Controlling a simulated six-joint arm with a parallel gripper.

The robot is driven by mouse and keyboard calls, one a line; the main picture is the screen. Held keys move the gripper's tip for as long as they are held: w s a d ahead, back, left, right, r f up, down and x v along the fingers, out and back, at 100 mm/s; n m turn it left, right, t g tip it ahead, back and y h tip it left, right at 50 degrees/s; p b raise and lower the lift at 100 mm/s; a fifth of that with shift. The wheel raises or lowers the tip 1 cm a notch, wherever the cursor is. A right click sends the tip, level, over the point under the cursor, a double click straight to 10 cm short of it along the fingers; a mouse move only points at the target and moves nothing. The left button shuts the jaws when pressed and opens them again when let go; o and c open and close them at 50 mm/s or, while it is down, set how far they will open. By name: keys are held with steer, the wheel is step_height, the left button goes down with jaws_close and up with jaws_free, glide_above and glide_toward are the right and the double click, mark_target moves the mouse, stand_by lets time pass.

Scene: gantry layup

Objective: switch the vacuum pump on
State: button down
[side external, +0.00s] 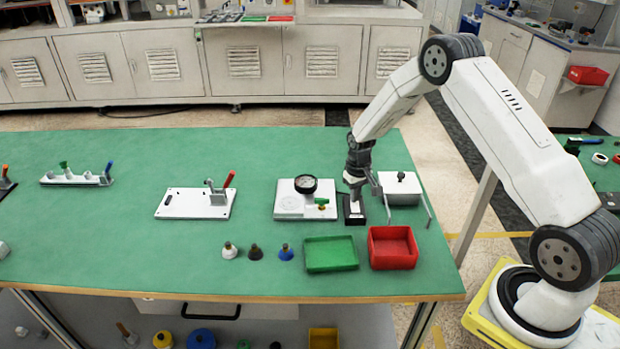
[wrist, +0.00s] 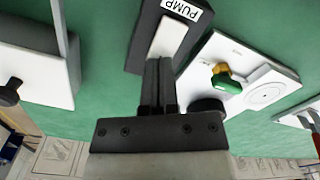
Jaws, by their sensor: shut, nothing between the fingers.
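The pump switch is a black box with a white rocker (wrist: 168,40) and a label reading PUMP, seen upside down in the wrist view. In the side view the black switch box (side external: 354,215) stands on the green table between the gauge plate and a white block. My gripper (side external: 355,198) points down over the box. In the wrist view its shut, empty fingers (wrist: 160,62) are at the near end of the white rocker. I cannot tell whether they touch it, or which way the rocker is tipped.
A white plate with a gauge and a green-handled valve (side external: 322,202) is to the left. A white block with a black knob (side external: 400,188) and a thin metal frame stand to the right. A green tray (side external: 331,254) and a red bin (side external: 393,248) sit in front.

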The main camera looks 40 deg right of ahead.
steer(key=shift+f, duration=0.4)
stand_by(0.3)
steer(key=shift+r, duration=3.55)
steer(key=shift+s+a+r, duration=0.1)
steer(key=shift+a+r, duration=0.05)
steer(key=shift+a, duration=0.05)
steer(key=s+a+r+n+t, duration=0.1)
steer(key=s+a+r, duration=0.3)
steer(key=s+a, duration=0.4)
steer(key=s+a+r+n+t, duration=0.1)
steer(key=s+a+r+n, duration=0.1)
steer(key=s+a+r, duration=0.3)
steer(key=s+a, duration=0.3)
steer(key=s, duration=0.3)
steer(key=shift+r+t, duration=0.3)
